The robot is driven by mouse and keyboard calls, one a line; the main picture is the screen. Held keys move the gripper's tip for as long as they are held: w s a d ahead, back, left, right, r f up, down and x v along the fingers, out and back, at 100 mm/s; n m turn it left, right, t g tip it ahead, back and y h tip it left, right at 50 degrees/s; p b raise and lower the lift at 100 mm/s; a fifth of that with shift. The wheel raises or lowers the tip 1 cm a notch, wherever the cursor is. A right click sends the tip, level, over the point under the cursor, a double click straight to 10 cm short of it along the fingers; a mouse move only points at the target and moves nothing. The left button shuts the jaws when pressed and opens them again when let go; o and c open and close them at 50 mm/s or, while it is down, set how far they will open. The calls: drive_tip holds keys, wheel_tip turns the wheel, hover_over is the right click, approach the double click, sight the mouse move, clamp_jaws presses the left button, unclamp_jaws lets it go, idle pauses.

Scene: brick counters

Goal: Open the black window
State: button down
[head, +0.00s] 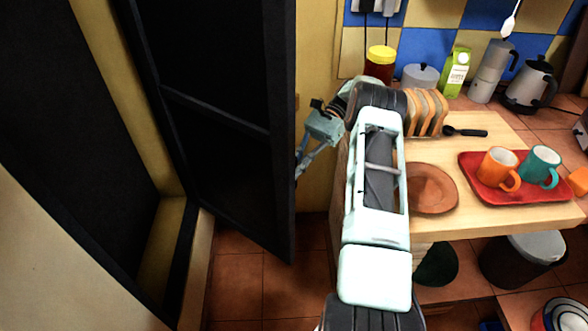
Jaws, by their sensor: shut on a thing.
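The black window (215,70) is a tall dark panel with a crossbar, on the left in the head view. It stands swung out at an angle from its frame, with a gap between it and the wall opening. My gripper (299,172) is at the panel's right edge, about halfway up, shut on the window there. The fingertips are small and partly hidden by the edge, so the exact part they hold cannot be made out.
A wooden counter (495,215) on the right bears a brown plate (430,187), toast in a rack (426,112) and a red tray (475,168) with an orange mug (498,168) and a teal mug (540,165). Tiled floor (237,280) is clear below the window.

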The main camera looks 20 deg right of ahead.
drive_tip(key=c, duration=2)
unclamp_jaws()
drive_tip(key=shift+c, duration=0.2)
